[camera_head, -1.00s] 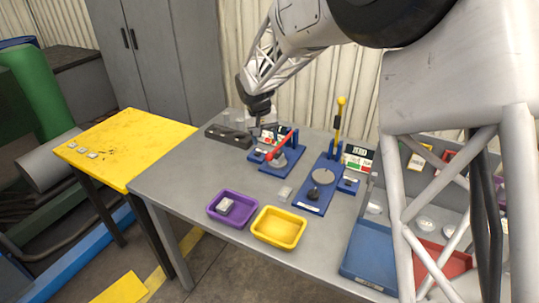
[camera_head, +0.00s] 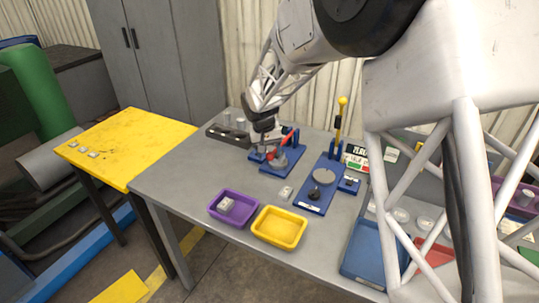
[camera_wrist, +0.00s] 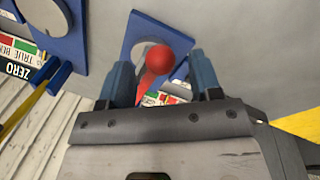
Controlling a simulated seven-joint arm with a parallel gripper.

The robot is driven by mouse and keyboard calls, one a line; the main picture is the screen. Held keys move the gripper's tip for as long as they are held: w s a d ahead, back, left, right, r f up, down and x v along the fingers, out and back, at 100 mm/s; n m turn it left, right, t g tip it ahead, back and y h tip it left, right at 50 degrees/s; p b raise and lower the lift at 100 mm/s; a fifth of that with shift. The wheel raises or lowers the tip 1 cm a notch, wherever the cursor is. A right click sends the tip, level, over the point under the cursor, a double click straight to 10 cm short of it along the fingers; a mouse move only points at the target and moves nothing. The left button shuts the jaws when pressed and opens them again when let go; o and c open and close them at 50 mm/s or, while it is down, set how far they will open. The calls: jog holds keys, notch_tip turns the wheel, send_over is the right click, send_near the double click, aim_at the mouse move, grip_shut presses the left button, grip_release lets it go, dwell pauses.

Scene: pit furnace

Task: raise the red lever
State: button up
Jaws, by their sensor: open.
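The red lever (camera_head: 287,139) stands on a small blue base (camera_head: 283,164) in the middle back of the grey table, partly hidden by my gripper. In the wrist view its round red knob (camera_wrist: 160,57) shows between my two blue fingers, with the red shaft running down behind the gripper body. My gripper (camera_head: 267,150) is open and low over the lever's end. In the wrist view my gripper (camera_wrist: 162,78) has a finger on either side of the knob, with gaps visible. I cannot tell how deep the knob sits between the fingers.
A second blue stand (camera_head: 316,196) with a yellow-knobbed lever (camera_head: 341,115) is to the right. A dark block (camera_head: 228,134) lies behind left. A purple tray (camera_head: 233,207) and a yellow tray (camera_head: 279,228) sit at the front edge. The table's left front is clear.

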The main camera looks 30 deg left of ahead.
jog(key=shift+d+f, duration=0.15)
jog(key=shift+f, duration=0.7)
jog(key=shift+c, duration=0.4)
grip_shut()
jog(key=shift+w+r+g, duration=0.1)
jog(key=shift+r+g, duration=0.3)
jog(key=shift+r, duration=0.25)
jog(key=w+r+g, duration=0.5)
jog(key=w+r, duration=1.1)
jog(key=w, duration=0.1)
jog(key=shift+w, duration=0.4)
